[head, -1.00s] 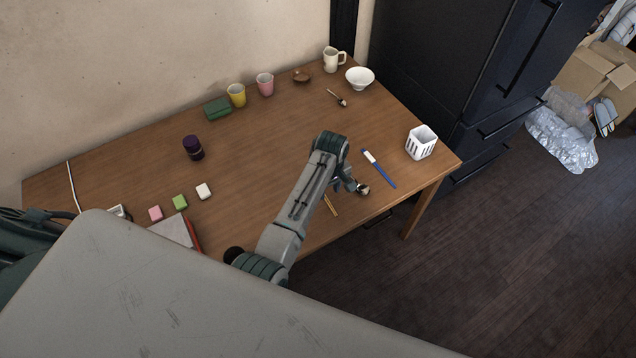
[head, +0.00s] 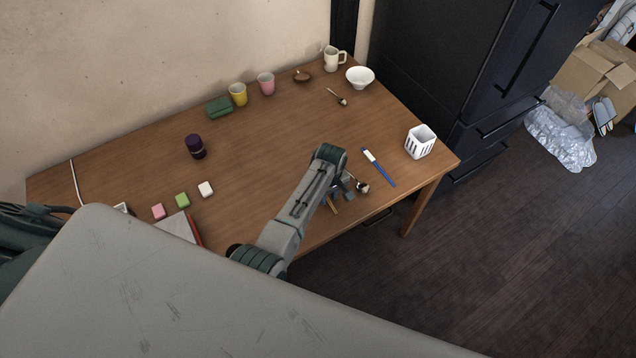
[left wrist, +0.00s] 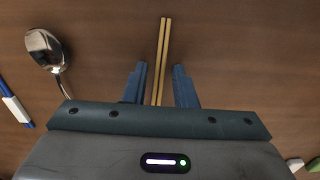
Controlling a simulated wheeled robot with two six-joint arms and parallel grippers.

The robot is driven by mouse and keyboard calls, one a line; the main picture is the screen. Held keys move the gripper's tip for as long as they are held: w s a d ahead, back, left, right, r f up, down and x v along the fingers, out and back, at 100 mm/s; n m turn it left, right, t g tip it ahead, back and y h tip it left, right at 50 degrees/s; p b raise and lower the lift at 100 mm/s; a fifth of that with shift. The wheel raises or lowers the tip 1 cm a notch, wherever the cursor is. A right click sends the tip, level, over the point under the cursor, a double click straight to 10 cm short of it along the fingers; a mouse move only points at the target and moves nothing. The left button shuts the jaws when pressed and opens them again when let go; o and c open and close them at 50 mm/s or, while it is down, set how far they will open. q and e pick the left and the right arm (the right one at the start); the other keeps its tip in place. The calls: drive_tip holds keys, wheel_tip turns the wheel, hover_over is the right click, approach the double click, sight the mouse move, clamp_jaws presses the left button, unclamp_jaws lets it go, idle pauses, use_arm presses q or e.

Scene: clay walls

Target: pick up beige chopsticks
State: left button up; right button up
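The beige chopsticks (head: 334,205) lie near the front edge of the wooden table, partly hidden by my left arm in the head view. In the left wrist view the two chopsticks (left wrist: 162,55) lie side by side and run lengthwise between the blue fingers. My left gripper (left wrist: 159,72) is open, with one finger on each side of them and a visible gap to each. In the head view my left gripper (head: 344,190) is low near the table, partly hidden behind its own wrist. My right gripper does not show.
A metal spoon (head: 362,187) lies close beside the gripper, and a blue-and-white pen-like item (head: 380,168) lies beyond it. A white slotted holder (head: 420,142) stands near the right edge. Small blocks (head: 182,200) and a dark jar (head: 195,147) are at left. The table's middle is clear.

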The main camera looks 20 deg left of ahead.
use_arm(q)
clamp_jaws()
drive_tip(key=shift+r, duration=0.1)
